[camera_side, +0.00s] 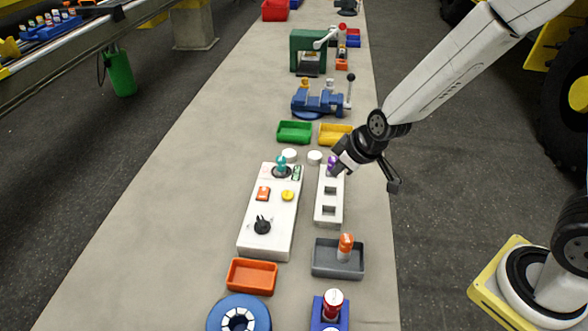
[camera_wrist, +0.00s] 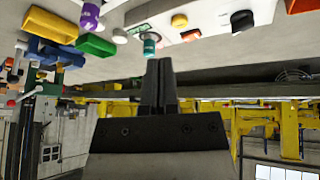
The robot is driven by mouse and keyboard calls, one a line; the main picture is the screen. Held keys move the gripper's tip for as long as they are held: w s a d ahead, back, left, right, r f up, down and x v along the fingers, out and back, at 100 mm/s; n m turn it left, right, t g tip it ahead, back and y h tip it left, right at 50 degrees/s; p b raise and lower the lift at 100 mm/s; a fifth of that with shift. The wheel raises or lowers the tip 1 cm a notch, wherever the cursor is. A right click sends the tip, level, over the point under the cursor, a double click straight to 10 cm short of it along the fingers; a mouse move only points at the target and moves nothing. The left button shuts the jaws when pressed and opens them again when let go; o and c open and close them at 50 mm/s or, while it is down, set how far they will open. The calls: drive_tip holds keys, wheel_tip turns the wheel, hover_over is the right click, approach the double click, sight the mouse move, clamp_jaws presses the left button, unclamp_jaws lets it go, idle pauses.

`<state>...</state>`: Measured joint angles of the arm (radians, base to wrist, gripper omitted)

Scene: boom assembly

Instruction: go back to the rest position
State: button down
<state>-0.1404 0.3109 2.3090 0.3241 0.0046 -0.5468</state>
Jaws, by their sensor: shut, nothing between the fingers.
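My gripper (camera_side: 342,160) is over the right part of the bench in the side view, close to a purple piece (camera_side: 332,161) at the far end of a white block with square holes (camera_side: 329,211). In the wrist view my gripper's dark fingers (camera_wrist: 158,64) are together, with nothing between them. The purple piece also shows in the wrist view (camera_wrist: 90,17), apart from the fingers. A teal knob (camera_side: 282,163) stands on the white panel (camera_side: 266,240). It appears just beyond the fingertips in the wrist view (camera_wrist: 149,45).
Green (camera_side: 294,131) and yellow (camera_side: 335,133) trays, a blue vise (camera_side: 319,103) and a green press (camera_side: 306,50) stand farther back. A grey tray (camera_side: 325,268) holds an orange-topped piece. An orange tray (camera_side: 252,281) lies nearer. The bench's left side is clear.

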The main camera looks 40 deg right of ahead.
drive_tip(key=s+d+r+m+g, duration=0.1)
drive_tip(key=s+d+m+g, duration=0.2)
drive_tip(key=s, duration=0.9)
drive_tip(key=d+m, duration=0.1)
drive_tip(key=d, duration=0.1)
drive_tip(key=shift+s+d+r+h, duration=0.15)
drive_tip(key=shift+d+r+h, duration=0.2)
drive_tip(key=shift+h, duration=0.05)
